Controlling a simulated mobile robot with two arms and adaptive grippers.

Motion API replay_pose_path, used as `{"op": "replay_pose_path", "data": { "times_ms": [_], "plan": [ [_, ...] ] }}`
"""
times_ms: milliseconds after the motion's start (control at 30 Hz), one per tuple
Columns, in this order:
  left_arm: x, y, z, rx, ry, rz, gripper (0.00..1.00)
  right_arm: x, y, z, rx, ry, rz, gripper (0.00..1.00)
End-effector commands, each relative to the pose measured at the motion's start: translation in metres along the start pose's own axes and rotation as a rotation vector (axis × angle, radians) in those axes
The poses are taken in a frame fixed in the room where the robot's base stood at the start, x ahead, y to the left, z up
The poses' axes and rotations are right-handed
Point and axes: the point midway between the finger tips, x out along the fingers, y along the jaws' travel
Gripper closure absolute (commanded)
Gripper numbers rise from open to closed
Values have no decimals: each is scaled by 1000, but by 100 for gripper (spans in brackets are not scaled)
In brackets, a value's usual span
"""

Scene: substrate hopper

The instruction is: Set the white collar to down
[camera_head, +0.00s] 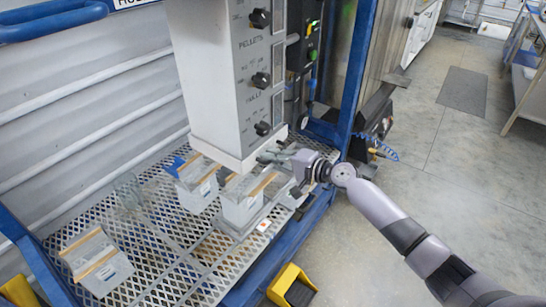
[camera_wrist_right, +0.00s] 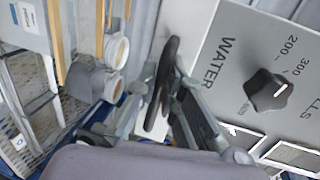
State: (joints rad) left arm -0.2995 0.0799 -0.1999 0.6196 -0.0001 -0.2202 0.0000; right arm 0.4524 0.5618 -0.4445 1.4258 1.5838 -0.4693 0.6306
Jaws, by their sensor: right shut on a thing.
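The pale rim at the bottom of the dispenser column (camera_head: 222,110) looks like the white collar (camera_head: 217,154). It hangs just above the bagged blocks on the grate. My right gripper (camera_head: 272,156) is at the column's lower right corner. In the wrist view my right gripper (camera_wrist_right: 170,95) is shut on a dark, narrow handle (camera_wrist_right: 167,62) standing between its fingers, in front of a pale surface beside the WATER panel. How the handle joins the collar is hidden. My left gripper is out of view.
Bagged blocks (camera_head: 196,183) stand on the metal grate (camera_head: 165,240) under the column, and another bag (camera_head: 97,262) sits at the near left. A blue post (camera_head: 357,75) rises close behind my right gripper. Open floor lies right.

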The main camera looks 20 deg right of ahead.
Motion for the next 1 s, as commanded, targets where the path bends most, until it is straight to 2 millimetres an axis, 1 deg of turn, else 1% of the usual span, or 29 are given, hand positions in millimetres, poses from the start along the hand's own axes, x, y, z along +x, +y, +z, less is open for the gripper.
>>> {"op": "replay_pose_path", "data": {
  "times_ms": [33,333,367,500,767,867,967,1000],
  "plan": [
    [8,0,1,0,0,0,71,2,9,0,0,0,3,100],
    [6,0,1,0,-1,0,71,1,11,1,0,-1,9,100],
    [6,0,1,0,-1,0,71,1,11,1,0,-1,9,91],
    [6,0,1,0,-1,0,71,1,11,1,0,-2,10,82],
    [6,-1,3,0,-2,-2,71,1,10,0,1,-1,6,82],
    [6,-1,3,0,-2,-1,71,-6,10,0,0,-1,6,82],
    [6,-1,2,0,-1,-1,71,-20,10,0,-1,0,7,82],
    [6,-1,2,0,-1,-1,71,-27,10,0,-2,0,8,82]
  ]
}}
